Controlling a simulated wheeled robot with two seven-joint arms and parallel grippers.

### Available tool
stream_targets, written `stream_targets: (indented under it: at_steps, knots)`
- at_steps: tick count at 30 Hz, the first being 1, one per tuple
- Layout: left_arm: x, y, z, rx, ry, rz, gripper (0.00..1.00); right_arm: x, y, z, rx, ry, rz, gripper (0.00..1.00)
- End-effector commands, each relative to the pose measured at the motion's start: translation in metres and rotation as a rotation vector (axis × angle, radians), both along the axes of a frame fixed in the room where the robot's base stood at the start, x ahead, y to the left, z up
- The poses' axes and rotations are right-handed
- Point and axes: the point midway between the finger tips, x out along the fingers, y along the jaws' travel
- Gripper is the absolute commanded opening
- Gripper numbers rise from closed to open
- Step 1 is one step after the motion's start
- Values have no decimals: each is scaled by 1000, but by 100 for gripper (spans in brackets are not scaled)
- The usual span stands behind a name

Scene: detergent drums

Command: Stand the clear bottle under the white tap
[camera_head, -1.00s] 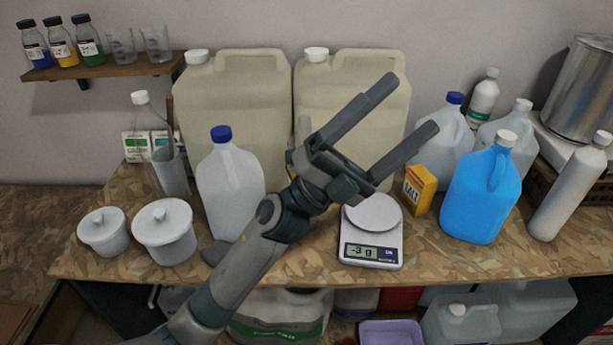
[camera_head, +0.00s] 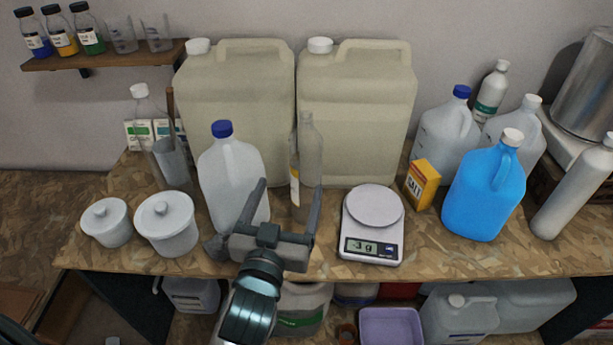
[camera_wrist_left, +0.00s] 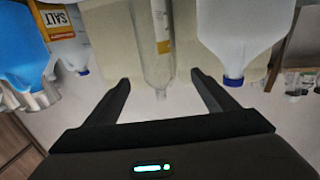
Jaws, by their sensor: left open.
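A clear bottle (camera_head: 307,160) with a yellow-edged label stands upright on the bench, in front of the gap between two big beige drums. It shows upside down in the left wrist view (camera_wrist_left: 153,45), between and beyond the fingertips. My left gripper (camera_head: 290,187) is open and empty, its fingers pointing toward the bottle; the wrist view (camera_wrist_left: 160,85) shows the fingers apart with nothing between them. I cannot make out a white tap; the left drum (camera_head: 240,75) and right drum (camera_head: 360,105) have white caps. My right gripper is not in view.
A blue-capped jug (camera_head: 228,170) stands close left of the gripper. A scale (camera_head: 372,250), a salt box (camera_head: 422,184) and a blue jug (camera_head: 482,195) are to the right. Two lidded white pots (camera_head: 167,228) stand at the left. The bench front edge lies below.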

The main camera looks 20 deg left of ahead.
Motion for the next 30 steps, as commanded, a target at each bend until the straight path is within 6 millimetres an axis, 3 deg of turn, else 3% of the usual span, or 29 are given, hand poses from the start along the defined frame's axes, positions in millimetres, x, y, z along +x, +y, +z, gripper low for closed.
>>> stream_targets:
  at_steps: [8, 17, 24, 30]
  knots:
    - [3, 0, 0, 2, -4, -1, 79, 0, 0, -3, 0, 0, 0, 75]
    - [21, 2, -2, 3, -9, -1, 79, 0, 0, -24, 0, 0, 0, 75]
    - [51, 4, 0, 5, -7, -1, 79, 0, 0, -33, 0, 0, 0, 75]
    - [87, 8, 5, 6, -3, -1, 79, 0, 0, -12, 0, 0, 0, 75]
